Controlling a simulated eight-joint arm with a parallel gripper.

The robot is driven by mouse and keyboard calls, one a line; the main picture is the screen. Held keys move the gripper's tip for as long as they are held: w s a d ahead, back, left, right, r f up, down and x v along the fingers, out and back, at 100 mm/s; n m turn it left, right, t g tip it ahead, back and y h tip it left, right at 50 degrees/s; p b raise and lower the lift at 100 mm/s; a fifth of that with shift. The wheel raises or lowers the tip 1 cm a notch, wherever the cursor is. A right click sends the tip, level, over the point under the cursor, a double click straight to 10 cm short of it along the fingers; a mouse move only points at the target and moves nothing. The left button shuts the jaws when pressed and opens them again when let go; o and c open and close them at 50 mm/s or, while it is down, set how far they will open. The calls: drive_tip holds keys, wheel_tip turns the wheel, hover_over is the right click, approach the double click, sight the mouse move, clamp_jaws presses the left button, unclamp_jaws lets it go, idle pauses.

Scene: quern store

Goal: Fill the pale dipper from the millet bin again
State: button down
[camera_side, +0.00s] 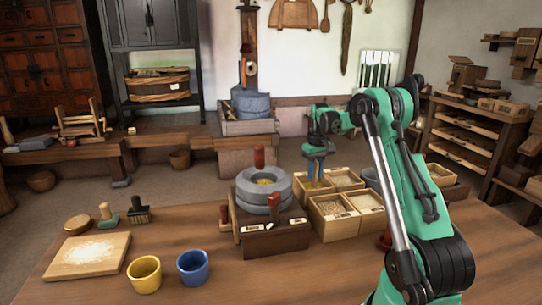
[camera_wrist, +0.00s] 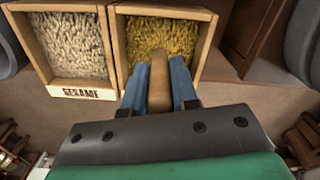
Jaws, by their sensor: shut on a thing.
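My gripper (camera_wrist: 160,88) has blue fingers closed on a tan wooden piece (camera_wrist: 159,84), which looks like the handle of the pale dipper. The dipper's bowl is not visible. In the wrist view the handle points toward a wooden bin (camera_wrist: 165,11) of yellow grain, probably the millet bin; its label is not seen. I cannot tell whether the dipper touches the grain. In the side view my gripper (camera_side: 316,172) points down at the back-left of the group of grain bins, beside the stone quern (camera_side: 264,187).
A bin of pale grain labelled SESAME (camera_wrist: 80,90) adjoins the yellow-grain bin. More bins, including an open one (camera_side: 333,228), stand close in front. A yellow cup (camera_side: 144,275), a blue cup (camera_side: 193,267) and a board (camera_side: 88,255) are at left. The table's front middle is clear.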

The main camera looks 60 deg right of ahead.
drive_tip(key=shift+r, duration=3.9)
drive_tip(key=shift+a, duration=0.1)
drive_tip(key=w+a+r, duration=0.7)
drive_tip(key=a+r, duration=0.4)
drive_tip(key=a, duration=0.2)
drive_tip(key=w+a+n, duration=0.3)
drive_tip(key=a, duration=1.8)
drive_tip(key=s+f+n, duration=0.3)
drive_tip(key=f, duration=0.5)
drive_tip(key=shift+s, duration=0.4)
drive_tip(key=shift+d+r, duration=0.1)
drive_tip(key=shift+d, duration=0.05)
